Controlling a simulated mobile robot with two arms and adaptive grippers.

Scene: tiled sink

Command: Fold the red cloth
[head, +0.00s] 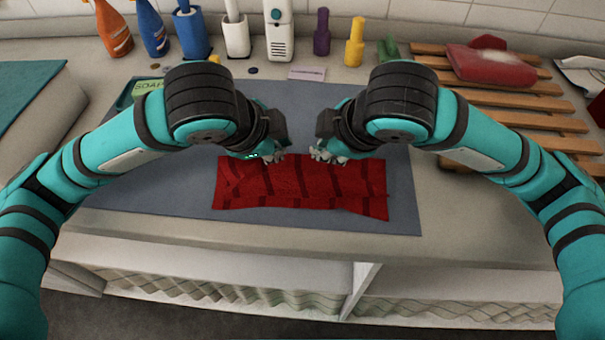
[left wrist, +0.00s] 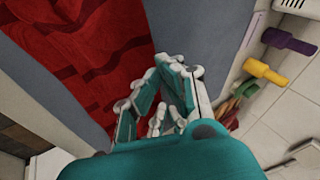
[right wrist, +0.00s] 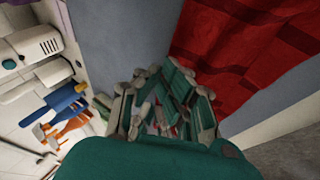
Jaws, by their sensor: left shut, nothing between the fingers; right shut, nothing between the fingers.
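The red cloth (head: 300,190) with darker stripes lies on the blue-grey mat (head: 150,195) as a wide, short strip, slightly wrinkled. It also shows in the left wrist view (left wrist: 80,50) and the right wrist view (right wrist: 250,45). My left gripper (head: 272,157) is shut and empty at the cloth's far edge, left of its middle. My right gripper (head: 322,157) is shut and empty at the same far edge, right of the middle. I cannot tell whether either touches the cloth. My arms and grippers hide parts of the mat and the cloth's far edge.
A soap box (head: 150,88) stands at the mat's far left. Several bottles, brushes and a white device (head: 279,35) line the wall. A wooden rack (head: 510,90) with a red sponge-like item (head: 490,62) is at right. The counter's front edge is close to the cloth.

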